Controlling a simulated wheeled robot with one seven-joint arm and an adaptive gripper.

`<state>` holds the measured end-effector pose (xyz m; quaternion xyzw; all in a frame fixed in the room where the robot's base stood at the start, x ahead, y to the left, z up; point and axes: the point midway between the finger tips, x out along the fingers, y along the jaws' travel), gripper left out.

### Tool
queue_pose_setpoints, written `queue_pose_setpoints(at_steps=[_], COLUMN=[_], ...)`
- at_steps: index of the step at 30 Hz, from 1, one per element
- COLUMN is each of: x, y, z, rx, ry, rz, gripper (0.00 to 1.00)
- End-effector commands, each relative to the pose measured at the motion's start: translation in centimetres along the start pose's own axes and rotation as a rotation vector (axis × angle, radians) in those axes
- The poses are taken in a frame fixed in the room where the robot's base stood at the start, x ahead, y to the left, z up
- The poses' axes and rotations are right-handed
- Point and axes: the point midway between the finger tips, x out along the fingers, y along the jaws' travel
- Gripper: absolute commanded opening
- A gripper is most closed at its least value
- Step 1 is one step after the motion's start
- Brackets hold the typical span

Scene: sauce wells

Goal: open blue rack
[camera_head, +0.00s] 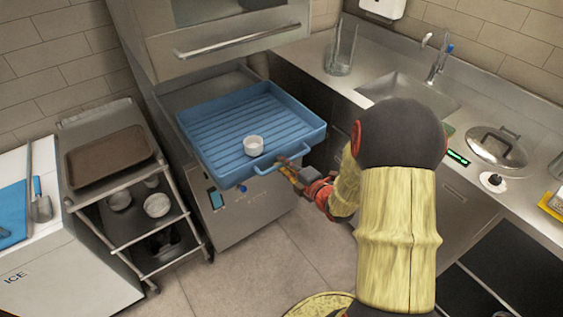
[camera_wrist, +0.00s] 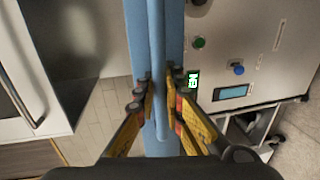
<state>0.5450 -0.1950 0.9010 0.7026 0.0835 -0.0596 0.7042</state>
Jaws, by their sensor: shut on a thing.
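The blue rack (camera_head: 225,128) is a ribbed tray that juts out from the steel machine below the hood. A small white cup (camera_head: 253,145) stands on it. The rack's front handle (camera_head: 282,157) faces my arm. My gripper (camera_head: 293,172) is at the right part of this handle. In the wrist view, my gripper (camera_wrist: 163,105) has its yellow fingers on both sides of the blue handle bar (camera_wrist: 157,60) and is shut on it. The fingers hide part of the bar.
The steel machine (camera_head: 250,212) with buttons and a small screen stands under the rack. A wire cart (camera_head: 150,205) with a brown tray (camera_head: 107,157) is at the left. A sink counter (camera_head: 490,110) runs along the right. The floor (camera_head: 265,265) in front is clear.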

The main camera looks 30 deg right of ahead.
Motion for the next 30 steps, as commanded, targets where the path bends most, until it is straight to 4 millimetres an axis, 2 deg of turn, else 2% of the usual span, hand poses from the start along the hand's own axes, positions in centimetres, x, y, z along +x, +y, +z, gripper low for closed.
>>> queue_pose_setpoints(at_steps=[5, 6, 15, 25, 30], x=[0.0, 0.0, 0.0, -0.1, -1.8], y=[-0.2, -0.2, -0.1, 0.0, 0.1], z=[-0.1, -0.1, 0.0, 0.0, 0.2], rx=[0.002, 0.002, 0.001, 0.0, 0.0], ry=[0.001, 0.001, 0.0, 0.0, -0.003], rz=[-0.004, -0.004, -0.001, 0.0, 0.001], gripper=[0.0, 0.12, 0.29, 0.29, 0.29])
